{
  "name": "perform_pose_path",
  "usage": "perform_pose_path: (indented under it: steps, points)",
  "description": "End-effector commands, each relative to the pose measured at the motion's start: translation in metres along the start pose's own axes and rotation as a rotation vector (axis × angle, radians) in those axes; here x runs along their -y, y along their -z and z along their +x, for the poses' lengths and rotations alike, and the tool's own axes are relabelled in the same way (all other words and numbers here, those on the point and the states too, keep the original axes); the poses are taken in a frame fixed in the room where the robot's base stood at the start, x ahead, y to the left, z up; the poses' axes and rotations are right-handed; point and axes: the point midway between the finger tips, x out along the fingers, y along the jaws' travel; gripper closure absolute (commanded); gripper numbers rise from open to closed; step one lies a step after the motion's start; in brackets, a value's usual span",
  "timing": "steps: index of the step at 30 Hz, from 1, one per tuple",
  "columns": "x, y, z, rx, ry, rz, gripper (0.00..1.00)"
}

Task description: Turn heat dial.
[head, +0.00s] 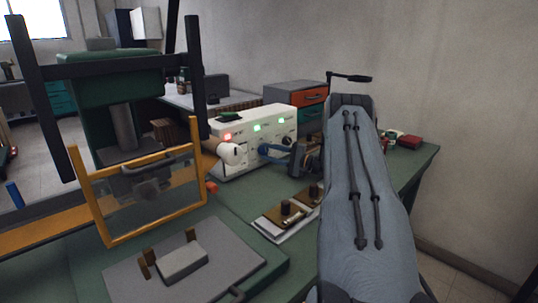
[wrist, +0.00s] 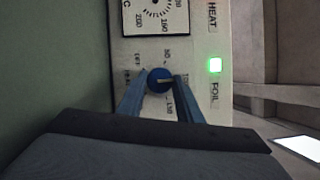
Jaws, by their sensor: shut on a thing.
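The white control box (head: 245,122) stands on the bench in the head view, with one red and two green lamps. In the wrist view, the numbered heat dial (wrist: 155,12), beside the HEAT label, is cut by the top edge. My gripper (head: 267,150) is at the box front. In the wrist view its two blue fingers (wrist: 160,88) are shut on a small round blue knob (wrist: 159,78) near the FOIL label, one finger on each side. A pale pointer on the knob points right there. The heat dial is apart from the fingers.
A green press (head: 115,85) with an orange-framed clear guard (head: 150,195) stands left. A white roll (head: 232,153) is at the box's left end. Drawers (head: 297,97) stand behind, and brass-coloured plates with knobs (head: 286,212) lie in front.

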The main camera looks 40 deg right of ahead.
Motion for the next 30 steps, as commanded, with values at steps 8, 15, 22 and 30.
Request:
perform_pose_path:
  steps: [8,15,22,30]
  points:
    - [0.001,0.002,-0.001,-0.005,0.005,0.009,0.9]
    - [0.001,0.002,-0.001,-0.005,0.004,0.008,0.58]
    - [0.0,0.0,0.0,-0.001,0.004,0.008,0.49]
    - [0.012,-0.002,0.001,0.0,0.004,0.006,0.49]
